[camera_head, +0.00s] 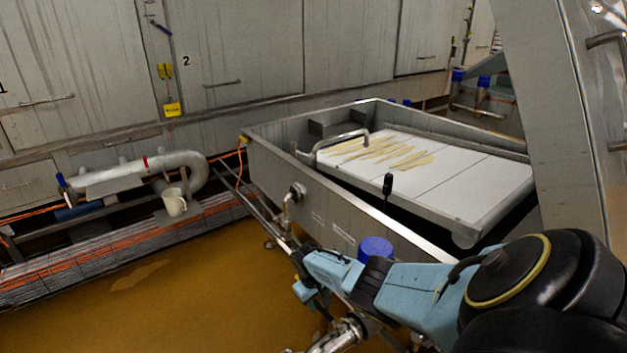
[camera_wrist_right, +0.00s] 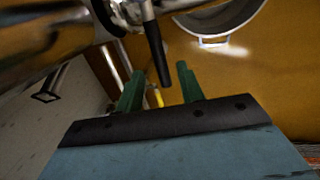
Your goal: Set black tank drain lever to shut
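In the right wrist view a black lever handle (camera_wrist_right: 157,50) on a shiny metal fitting reaches down from the top edge. Its lower end lies in the picture between the two green fingers of my right gripper (camera_wrist_right: 160,76). The fingers stand apart, with a gap visible on each side of the handle; I cannot tell how deep it is between them. In the head view my right gripper (camera_head: 308,290) is low beside the metal tank (camera_head: 345,222), its fingers mostly hidden. A black-tipped upright rod (camera_head: 388,184) shows at the tank's near side. My left gripper is not in view.
A shiny pipe (camera_head: 290,205) with a bend comes off the tank's side, close to my right arm. A blue cap (camera_head: 375,247) sits beside the arm. The brown floor (camera_head: 170,290) is open.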

